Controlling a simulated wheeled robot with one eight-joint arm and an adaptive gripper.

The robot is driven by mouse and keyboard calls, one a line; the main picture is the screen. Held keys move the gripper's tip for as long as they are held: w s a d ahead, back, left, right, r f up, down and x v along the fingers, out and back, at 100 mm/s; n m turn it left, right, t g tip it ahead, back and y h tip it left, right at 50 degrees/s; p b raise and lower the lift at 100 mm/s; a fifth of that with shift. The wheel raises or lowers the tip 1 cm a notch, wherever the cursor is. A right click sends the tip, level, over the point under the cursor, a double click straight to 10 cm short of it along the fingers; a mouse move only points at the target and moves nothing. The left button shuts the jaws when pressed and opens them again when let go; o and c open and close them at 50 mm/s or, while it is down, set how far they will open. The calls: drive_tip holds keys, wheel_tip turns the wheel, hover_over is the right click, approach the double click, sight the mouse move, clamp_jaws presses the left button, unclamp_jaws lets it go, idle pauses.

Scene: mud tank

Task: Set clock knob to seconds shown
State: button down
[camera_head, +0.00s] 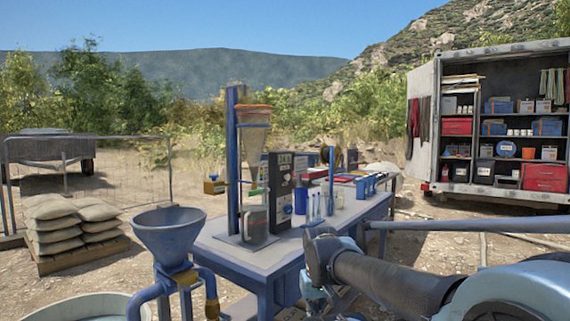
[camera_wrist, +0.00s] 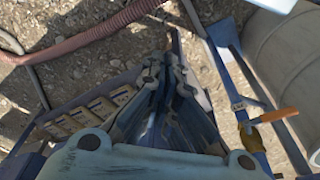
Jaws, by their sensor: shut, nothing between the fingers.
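A dark upright box (camera_head: 282,190) with a small panel at its top stands on the blue table. It may be the clock. In the head view my arm reaches in from the lower right and ends in front of the table, apart from the box. The box is not seen in the wrist view.
The blue table (camera_head: 225,238) also bears a blue stand with a funnel (camera_head: 254,140), bottles and trays. A blue hopper (camera_head: 170,235) stands at its left. The wrist view shows a reddish hose (camera_wrist: 90,38) and an orange-handled valve (camera_wrist: 272,116) close to my gripper.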

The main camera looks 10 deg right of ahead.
idle(0.4)
drive_tip(key=c, duration=2)
unclamp_jaws()
drive_tip(key=shift+s+r, duration=0.15)
drive_tip(key=shift+s, duration=0.05)
drive_tip(key=o, duration=0.5)
drive_tip(key=shift+s+a+r, duration=0.1)
drive_tip(key=shift+s+r, duration=0.1)
drive_tip(key=shift+r, duration=0.05)
drive_tip(key=shift+c, duration=0.2)
drive_tip(key=o, duration=0.5)
drive_tip(key=w+a+r+n+y, duration=0.1)
drive_tip(key=w+a+r+y, duration=0.1)
drive_tip(key=w, duration=0.3)
drive_tip(key=w+a+r+n+y, duration=0.1)
drive_tip(key=w+a+r+y, duration=0.1)
drive_tip(key=w, duration=0.4)
drive_tip(key=shift+a+r+t, duration=0.3)
drive_tip(key=shift+r+t, duration=0.1)
drive_tip(key=shift+r, duration=0.45)
drive_tip(key=n+t+y, duration=0.6)
drive_tip(key=t+y, duration=0.3)
drive_tip(key=t, duration=0.1)
approach(291, 209)
drive_tip(key=x, duration=1)
drive_tip(key=shift+a, duration=0.2)
drive_tip(key=shift+c, duration=0.6)
